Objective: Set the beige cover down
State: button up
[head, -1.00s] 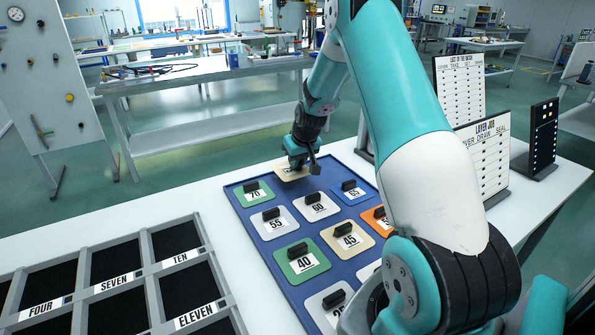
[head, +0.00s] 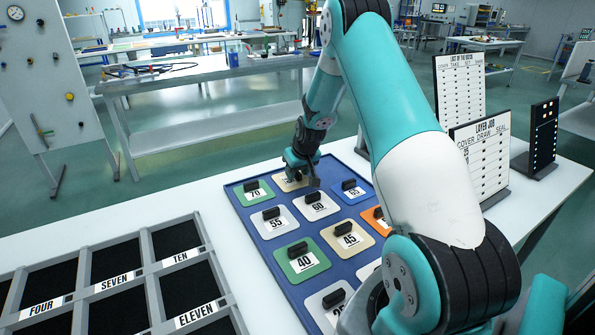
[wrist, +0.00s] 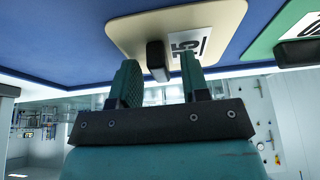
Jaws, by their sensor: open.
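The beige cover (head: 287,184) lies on the blue tray (head: 240,206) at its far edge, between the green 70 cover and the blue 65 cover. In the wrist view the beige cover (wrist: 121,38) has a dark handle and a partly hidden number label. My gripper (head: 301,183) is just over it and hides part of it in the head view. In the wrist view my gripper (wrist: 160,78) is open, with its two fingers apart on either side of the dark handle. A second beige cover (head: 349,238), marked 45, lies nearer on the tray.
Other covers lie on the tray: green 70 (head: 254,192), white 55 (head: 272,219), white 60 (head: 316,205), blue 65 (head: 350,192) and green 40 (head: 302,262). A grey rack (head: 146,255) with dark labelled compartments stands left. Sign boards (head: 484,155) stand right.

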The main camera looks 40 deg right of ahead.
jog(key=v, duration=1.2)
jog(key=s+a+r+n+y, duration=0.2)
jog(key=a+r, duration=0.2)
jog(key=a, duration=0.7)
jog(key=s+a+r+n+y, duration=0.1)
jog(key=s+a+r+n, duration=0.15)
jog(key=a, duration=0.75)
jog(key=s+a+r+n+g+y, duration=0.1)
jog(key=s+a+r+n+g, duration=0.1)
jog(key=s+a, duration=0.6)
jog(key=s+a+r+n+g+y, duration=0.1)
jog(key=s+a+r+n+g, duration=0.1)
jog(key=s+a, duration=0.7)
jog(key=s+r+n, duration=0.1)
jog(key=s, duration=0.3)
jog(key=shift+s, duration=0.4)
